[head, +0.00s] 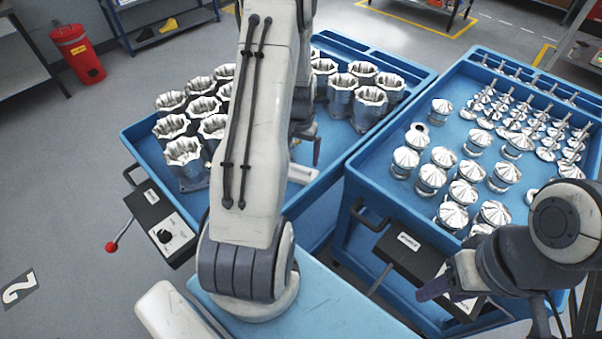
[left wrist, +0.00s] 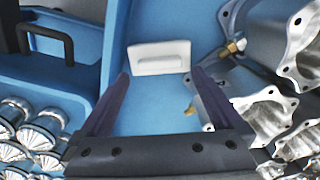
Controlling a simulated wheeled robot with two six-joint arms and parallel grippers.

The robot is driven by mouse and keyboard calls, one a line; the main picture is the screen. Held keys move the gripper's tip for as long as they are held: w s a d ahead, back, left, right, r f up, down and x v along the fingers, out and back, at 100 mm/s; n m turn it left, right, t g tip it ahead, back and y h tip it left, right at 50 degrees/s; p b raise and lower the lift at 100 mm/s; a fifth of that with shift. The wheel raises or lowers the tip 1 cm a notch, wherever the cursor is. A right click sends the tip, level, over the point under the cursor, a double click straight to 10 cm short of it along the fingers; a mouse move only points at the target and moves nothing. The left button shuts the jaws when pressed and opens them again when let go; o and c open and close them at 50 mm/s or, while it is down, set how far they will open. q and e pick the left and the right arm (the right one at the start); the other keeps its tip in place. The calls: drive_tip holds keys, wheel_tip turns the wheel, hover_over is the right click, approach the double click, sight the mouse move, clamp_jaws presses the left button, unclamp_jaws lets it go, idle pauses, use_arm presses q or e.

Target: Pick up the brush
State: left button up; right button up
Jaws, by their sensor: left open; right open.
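A white rectangular block with a raised bar, likely the brush (left wrist: 158,57), lies on the blue floor of the left cart. No bristles show. In the head view, part of this white brush (head: 302,174) shows beside my left arm, which hides the rest. My left gripper (left wrist: 160,74) is open and empty, with the brush ahead between and beyond its fingertips, apart from them. In the head view the left gripper (head: 317,150) is mostly hidden by its arm. My right gripper (head: 440,290) is open at the lower right, by the right cart's front edge.
The left cart (head: 330,215) holds several metal housings (head: 184,152) on both sides of my left arm. The right cart (head: 375,165) holds several shiny domed parts (head: 431,178) and stemmed parts. Housings (left wrist: 262,110) stand close to the right of the left gripper. A red bin (head: 78,52) stands behind.

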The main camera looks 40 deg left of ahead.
sight(301, 167)
use_arm(q)
wheel_tip(301, 167, down, 4)
drive_tip(key=shift+r+p, duration=0.2)
drive_tip(key=shift+p, duration=0.35)
drive_tip(key=shift+f, duration=0.6)
drive_tip(key=c, duration=1.3)
wheel_tip(301, 167, up, 18)
drive_tip(key=b, duration=0.2)
drive_tip(key=shift+w, duration=0.1)
